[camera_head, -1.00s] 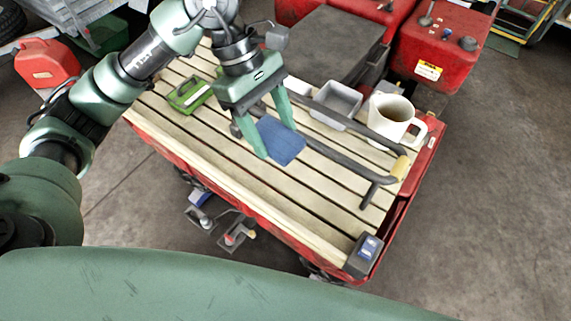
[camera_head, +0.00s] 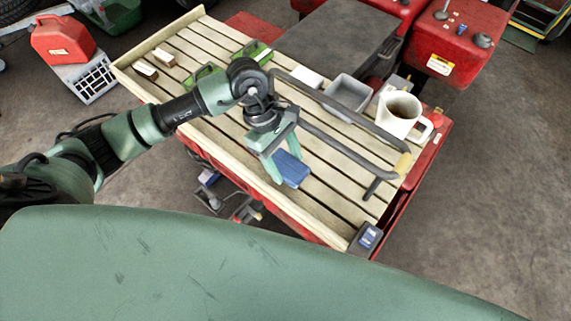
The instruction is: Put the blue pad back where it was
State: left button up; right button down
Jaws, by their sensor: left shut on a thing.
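The blue pad (camera_head: 291,170) is between the fingers of my left gripper (camera_head: 285,166), which is shut on it. Pad and gripper are over the middle of the slatted wooden deck (camera_head: 325,205), toward its front edge. The pad shows its top face and a thick side edge. I cannot tell whether it touches the slats. The upper part of the pad is partly hidden by the fingers. My right gripper is not in view.
A bent dark bar (camera_head: 340,147) with a tan grip runs close to the pad's right. A grey tray (camera_head: 349,96), a white mug (camera_head: 399,114) and green items (camera_head: 205,76) stand farther back. Slats at the front right are mostly clear; a small dark box (camera_head: 365,240) sits at the corner.

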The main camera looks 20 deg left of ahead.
aim_at(282, 162)
pick_arm(q)
notch_tip(282, 162, down, 2)
jog(key=shift+f+p, duration=0.25)
jog(key=shift+p, duration=0.05)
jog(key=shift+f, duration=0.35)
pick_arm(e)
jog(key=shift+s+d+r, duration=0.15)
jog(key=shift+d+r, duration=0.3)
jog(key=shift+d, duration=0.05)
pick_arm(q)
jog(key=shift+f, duration=0.15)
jog(key=o, duration=0.9)
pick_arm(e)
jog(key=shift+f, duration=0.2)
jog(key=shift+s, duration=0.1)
